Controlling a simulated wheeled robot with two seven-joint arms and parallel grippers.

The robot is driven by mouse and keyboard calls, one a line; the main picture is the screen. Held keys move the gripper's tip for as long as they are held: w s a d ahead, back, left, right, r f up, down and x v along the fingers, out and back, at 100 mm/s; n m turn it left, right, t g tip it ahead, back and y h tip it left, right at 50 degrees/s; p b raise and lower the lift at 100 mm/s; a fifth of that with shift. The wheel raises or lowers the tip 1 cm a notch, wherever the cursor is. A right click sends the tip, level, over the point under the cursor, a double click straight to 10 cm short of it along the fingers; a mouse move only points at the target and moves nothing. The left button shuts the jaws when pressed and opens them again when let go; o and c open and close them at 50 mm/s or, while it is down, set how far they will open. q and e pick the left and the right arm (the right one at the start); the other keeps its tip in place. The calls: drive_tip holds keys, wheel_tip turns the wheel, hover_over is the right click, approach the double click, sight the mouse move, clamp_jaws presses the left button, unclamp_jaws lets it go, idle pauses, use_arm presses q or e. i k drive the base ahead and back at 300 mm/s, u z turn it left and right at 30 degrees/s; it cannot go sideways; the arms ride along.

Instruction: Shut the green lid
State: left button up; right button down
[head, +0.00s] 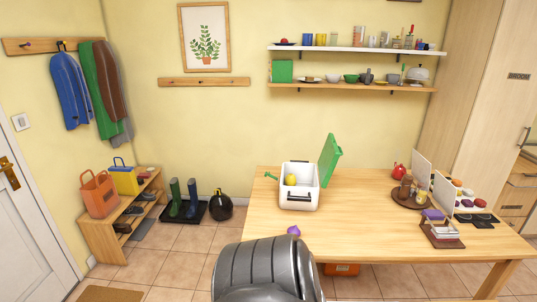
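The green lid (330,160) stands open and upright, leaning outward at the right side of a white box (299,199). The box sits on the left part of the wooden table (370,225) and has a dark handle on its front. Its open top shows a yellow round thing (290,180) inside; the rest of the contents is hidden. Neither of my grippers is in view.
A small green thing (270,176) is beside the box's left side, and a purple thing (294,230) is at the table's front edge. A round brown tray (398,201) with jars, a red pot (399,171) and a stationery holder (441,236) stand at right. The table's middle is clear.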

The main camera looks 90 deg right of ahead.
sight(331, 153)
drive_tip(key=i, duration=1.1)
drive_tip(key=z, duration=3.45)
drive_tip(key=i, duration=1.9)
drive_tip(key=u, duration=0.15)
